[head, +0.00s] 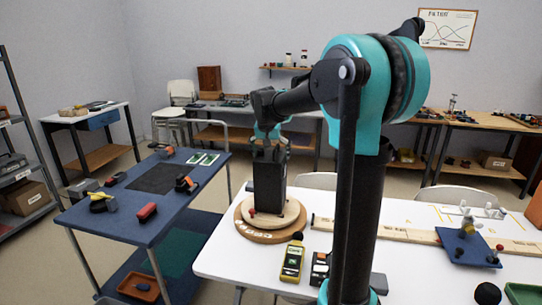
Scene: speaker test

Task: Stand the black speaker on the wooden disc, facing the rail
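The black speaker (270,187) is an upright dark box at the middle of the head view. Its base is over the pale wooden disc (291,219), and it looks to rest there, though a small gap cannot be ruled out. The disc lies on a wider brown round base with white marks (262,236). My gripper (269,152) points down at the speaker's top. Its dark fingers blend with the speaker, so their grip is unclear. The wooden rail (410,232) runs along the white table to the right of the disc. Which side is the speaker's front cannot be told.
The white table (225,262) also holds a yellow-black meter (292,260) in front of the disc and a blue board (470,250) with small parts at right. A blue cart (112,228) with tools stands at left. White chair backs (470,199) stand behind the table.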

